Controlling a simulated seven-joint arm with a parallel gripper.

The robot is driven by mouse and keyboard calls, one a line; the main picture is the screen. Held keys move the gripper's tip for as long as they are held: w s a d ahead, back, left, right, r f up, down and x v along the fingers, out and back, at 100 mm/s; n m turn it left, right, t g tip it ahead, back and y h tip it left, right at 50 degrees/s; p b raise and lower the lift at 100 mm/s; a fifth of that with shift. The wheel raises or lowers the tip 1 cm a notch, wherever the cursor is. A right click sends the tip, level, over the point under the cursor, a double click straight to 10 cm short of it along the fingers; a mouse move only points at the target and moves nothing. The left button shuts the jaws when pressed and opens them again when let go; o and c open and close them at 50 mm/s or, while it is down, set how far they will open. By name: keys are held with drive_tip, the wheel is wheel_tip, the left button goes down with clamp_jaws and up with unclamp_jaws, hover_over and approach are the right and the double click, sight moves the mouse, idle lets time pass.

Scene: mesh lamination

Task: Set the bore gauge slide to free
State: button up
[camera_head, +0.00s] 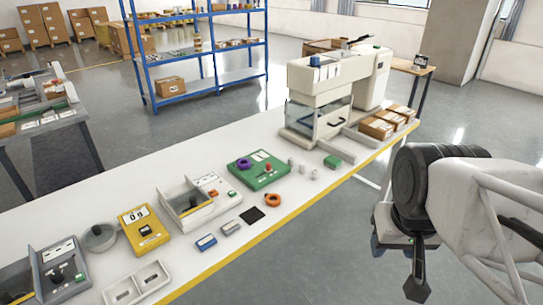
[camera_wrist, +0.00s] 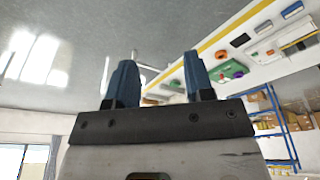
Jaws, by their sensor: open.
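A green board (camera_head: 246,172) lies near the middle of the white table, with a purple ring (camera_head: 242,164) and a small red knob (camera_head: 268,167) on it. It may be the bore gauge, but its labels are too small to read, so I cannot tell its slide setting. The board also shows in the wrist view (camera_wrist: 236,69), toward the upper right. My gripper (camera_head: 405,245) is off the table's front edge at the right, well away from the board. In the wrist view its two blue fingers (camera_wrist: 160,66) are apart with nothing between them.
An orange ring (camera_head: 272,200) and black pad (camera_head: 252,214) lie in front of the board. A white tray (camera_head: 181,210) and yellow scale (camera_head: 144,228) stand left. A large beige machine (camera_head: 309,86) and brown boxes (camera_head: 377,128) stand right. The floor between gripper and table is clear.

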drive_tip(key=w+a+r, duration=0.2)
drive_tip(key=w, duration=0.6)
drive_tip(key=w+a+r, duration=0.1)
drive_tip(key=w, duration=0.7)
drive_tip(key=g, duration=0.3)
hover_over(268, 164)
wheel_tip(268, 164, down, 23)
drive_tip(key=shift+d+f, duration=0.1)
drive_tip(key=shift+d, duration=0.05)
drive_tip(key=shift+w+f, duration=0.1)
drive_tip(key=shift+f, duration=0.05)
drive_tip(key=shift+f, duration=0.2)
drive_tip(key=shift+f, duration=3.75)
